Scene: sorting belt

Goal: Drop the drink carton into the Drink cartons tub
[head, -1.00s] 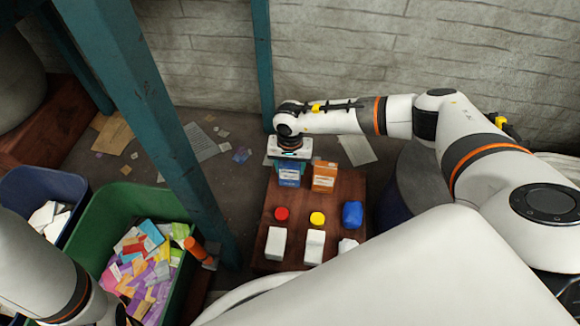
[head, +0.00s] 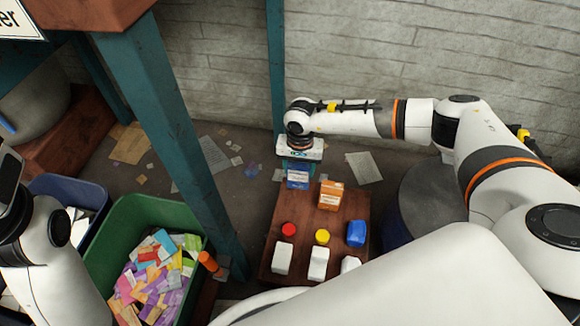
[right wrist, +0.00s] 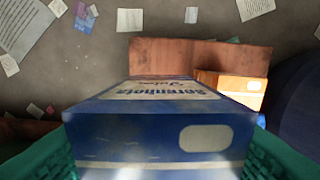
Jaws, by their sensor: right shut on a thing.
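A blue drink carton (head: 298,179) with a pale label hangs below my right gripper (head: 299,166), whose fingers are shut on it. In the right wrist view the carton (right wrist: 165,130) fills the lower middle, between the two green fingers (right wrist: 160,152). It appears raised, with the brown board (right wrist: 200,55) beyond and below it. An orange carton (head: 331,195) stands on the board near its far end. No tub marked Drink cartons can be read in view. My left arm enters at the left, but its gripper is not seen.
The board (head: 275,262) also bears red-capped (head: 283,255) and yellow-capped (head: 319,262) white bottles and a blue item (head: 356,234). A green tub (head: 105,250) of coloured papers and a blue tub (head: 70,190) stand left. A teal post (head: 185,140) rises between.

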